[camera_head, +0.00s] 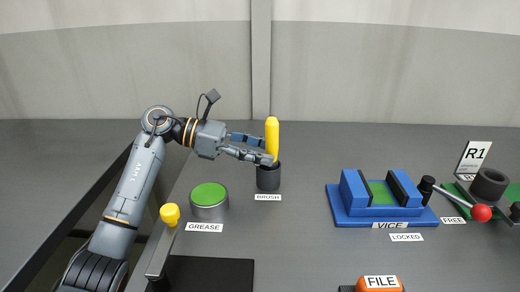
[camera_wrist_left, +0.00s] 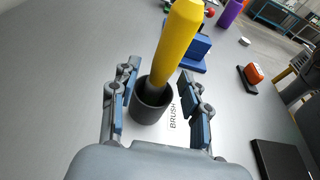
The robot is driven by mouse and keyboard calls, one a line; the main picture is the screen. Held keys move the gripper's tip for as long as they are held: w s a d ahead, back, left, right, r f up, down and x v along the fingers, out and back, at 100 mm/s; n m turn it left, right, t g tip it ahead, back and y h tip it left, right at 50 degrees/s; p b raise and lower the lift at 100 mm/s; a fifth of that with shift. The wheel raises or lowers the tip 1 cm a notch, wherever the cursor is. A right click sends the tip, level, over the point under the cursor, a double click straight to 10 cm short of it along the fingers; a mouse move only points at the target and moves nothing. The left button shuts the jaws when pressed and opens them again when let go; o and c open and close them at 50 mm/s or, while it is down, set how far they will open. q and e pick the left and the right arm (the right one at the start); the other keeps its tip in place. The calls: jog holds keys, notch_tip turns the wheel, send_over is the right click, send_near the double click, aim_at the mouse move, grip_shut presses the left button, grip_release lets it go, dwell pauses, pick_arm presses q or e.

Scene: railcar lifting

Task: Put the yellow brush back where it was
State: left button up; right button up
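The yellow brush (camera_head: 272,136) stands nearly upright with its lower end inside a dark round cup (camera_head: 268,178) labelled BRUSH. In the left wrist view the brush (camera_wrist_left: 178,45) rises from the dark cup (camera_wrist_left: 150,103), hiding part of its rim. My left gripper (camera_head: 265,150) is at the brush just above the cup. Its fingers (camera_wrist_left: 158,98) are spread apart, one on each side of the brush and cup, with visible gaps; it holds nothing. The brush's lower end is hidden in the cup. My right gripper is in neither view.
A grease tin (camera_head: 209,202) with a green top stands left of the cup. A blue vice (camera_head: 380,200) is to the right, with a red-knobbed lever (camera_head: 481,213). An orange file block (camera_head: 380,285) lies at the front. The bench between cup and vice is clear.

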pick_arm(q)
jog(key=v, duration=1.2)
jog(key=shift+r, duration=0.1)
